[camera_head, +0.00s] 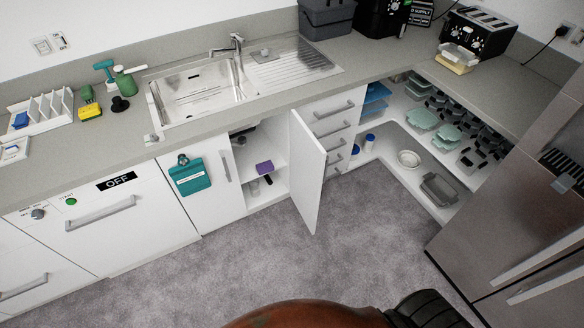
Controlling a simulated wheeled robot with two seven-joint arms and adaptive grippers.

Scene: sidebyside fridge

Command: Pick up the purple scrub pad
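The purple scrub pad (264,167) is a small purple block inside the open cabinet (280,187) under the sink. It sits at the front of a white shelf, near its edge. A small dark item shows just below it. The cabinet's right door (309,172) stands wide open toward the room, and its left door (204,190) is closed. Neither of my grippers is in view.
Open corner shelves (400,178) with dishes are at right, beside a steel fridge (510,215). The grey floor (245,265) before the cabinet is clear.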

